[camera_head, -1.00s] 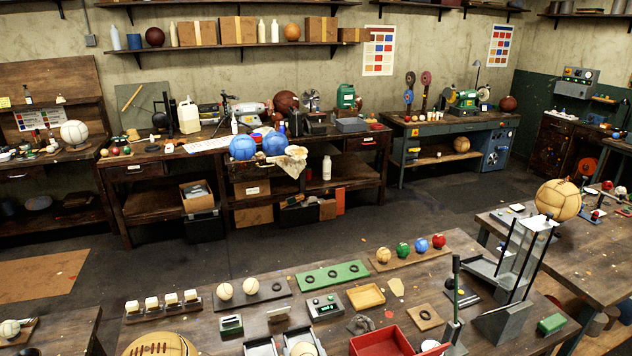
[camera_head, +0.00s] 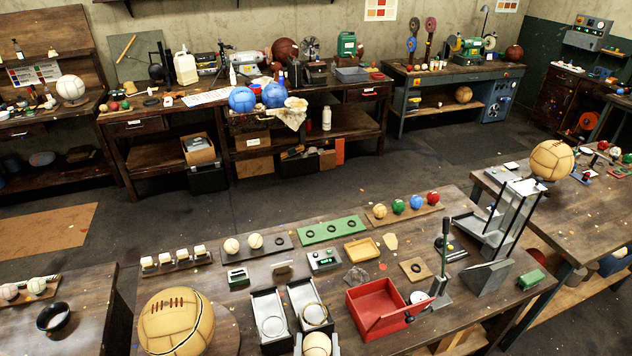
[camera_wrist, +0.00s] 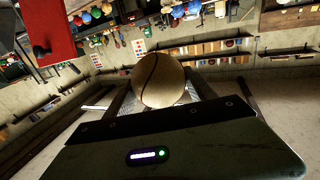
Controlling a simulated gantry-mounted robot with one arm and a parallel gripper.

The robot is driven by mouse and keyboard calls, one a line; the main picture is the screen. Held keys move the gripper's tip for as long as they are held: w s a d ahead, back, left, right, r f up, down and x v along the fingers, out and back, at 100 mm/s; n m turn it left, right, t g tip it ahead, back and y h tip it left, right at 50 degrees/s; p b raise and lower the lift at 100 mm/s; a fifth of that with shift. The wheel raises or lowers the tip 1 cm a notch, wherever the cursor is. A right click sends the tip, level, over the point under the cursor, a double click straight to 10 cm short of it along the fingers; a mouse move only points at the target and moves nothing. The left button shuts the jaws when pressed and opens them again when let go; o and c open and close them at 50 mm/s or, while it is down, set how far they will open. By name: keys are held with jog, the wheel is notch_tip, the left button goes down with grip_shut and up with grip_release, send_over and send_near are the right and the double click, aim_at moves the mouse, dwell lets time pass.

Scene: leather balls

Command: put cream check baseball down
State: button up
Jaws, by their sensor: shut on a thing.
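A cream ball (camera_head: 316,346) with a dark curved seam is at the bottom edge of the head view, partly cut off. It also shows in the wrist view (camera_wrist: 160,80), clamped between the two fingers. My gripper (camera_head: 317,350) is shut on it, in front of two grey trays. The ball looks raised clear of any support in the wrist view. Its check pattern cannot be made out. Two other cream balls (camera_head: 243,243) rest on a dark board (camera_head: 277,246) farther back on the table.
Two grey trays (camera_head: 270,295) with rings stand just beyond my gripper. A large laced ball (camera_head: 177,322) is at left, a red box (camera_head: 378,308) at right. A green ring board (camera_head: 331,229) and a row of coloured balls (camera_head: 416,202) lie behind.

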aim_at(316, 353)
jog(key=s+r+p, duration=0.1)
jog(key=r+p, duration=0.1)
jog(key=s+r+p, duration=0.3)
jog(key=r+p, duration=0.1)
jog(key=r, duration=0.1)
jog(key=shift+s, duration=0.15)
jog(key=w+a+f+n+g+y+b, duration=0.1)
jog(key=w+a+f+n+y+b, duration=0.15)
jog(key=w+f+b, duration=0.4)
jog(key=w+a+f+n+y+b, duration=0.2)
jog(key=w+a+f+y+b, duration=0.2)
jog(key=f, duration=0.5)
jog(key=w+d+r+b, duration=0.3)
jog(key=w+r, duration=0.2)
jog(key=w, duration=0.2)
jog(key=w+d+r+b, duration=0.3)
jog(key=w+r+b, duration=0.1)
jog(key=w, duration=0.3)
jog(key=shift+r+m+h, duration=0.35)
jog(key=shift+r, duration=0.1)
